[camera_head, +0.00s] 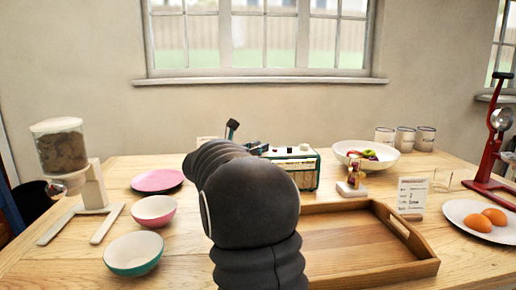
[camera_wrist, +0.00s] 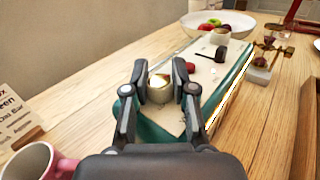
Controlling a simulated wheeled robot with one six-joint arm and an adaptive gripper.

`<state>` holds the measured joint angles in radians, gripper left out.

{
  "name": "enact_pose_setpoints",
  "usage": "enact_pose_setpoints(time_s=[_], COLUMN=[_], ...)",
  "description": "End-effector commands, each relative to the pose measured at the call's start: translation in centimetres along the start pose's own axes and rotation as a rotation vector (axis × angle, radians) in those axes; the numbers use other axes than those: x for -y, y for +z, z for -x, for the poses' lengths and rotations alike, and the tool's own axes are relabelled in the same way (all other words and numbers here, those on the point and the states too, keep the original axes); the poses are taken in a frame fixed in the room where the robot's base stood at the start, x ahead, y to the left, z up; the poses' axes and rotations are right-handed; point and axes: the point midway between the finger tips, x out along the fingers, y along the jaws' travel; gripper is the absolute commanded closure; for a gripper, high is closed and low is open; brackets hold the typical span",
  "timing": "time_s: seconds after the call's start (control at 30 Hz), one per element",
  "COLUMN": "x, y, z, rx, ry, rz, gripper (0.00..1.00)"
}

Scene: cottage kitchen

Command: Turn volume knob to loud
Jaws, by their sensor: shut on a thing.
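A green box-shaped device with a pale control panel (camera_wrist: 206,88) stands on the wooden table. In the head view the device (camera_head: 304,168) is partly hidden behind my arm. A round, pale metallic knob (camera_wrist: 160,92) sits at its near end in the wrist view. My gripper (camera_wrist: 161,84) is shut on this knob, one finger on each side. No pointer mark on the knob is clear, so its setting cannot be told. My arm hides the knob in the head view.
A fruit bowl (camera_wrist: 194,28) stands beyond the device. A pink mug (camera_wrist: 30,160) and a card (camera_wrist: 14,118) are at the left. A wooden tray (camera_head: 350,246) lies in front.

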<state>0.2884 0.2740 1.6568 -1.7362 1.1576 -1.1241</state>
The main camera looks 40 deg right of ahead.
Motion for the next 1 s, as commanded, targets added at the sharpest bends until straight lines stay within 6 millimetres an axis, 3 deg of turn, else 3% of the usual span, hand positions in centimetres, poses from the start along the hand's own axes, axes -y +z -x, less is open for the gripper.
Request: enact_pose_setpoints(time_s=[0.6,1.0], x=[-0.22,-0.14], y=[-0.09,0.01], z=[-0.04,-0.03], rx=[0.023,0.032], ry=[-0.435,-0.6], rz=[-0.001,-0.002], gripper=[1.0,1.0])
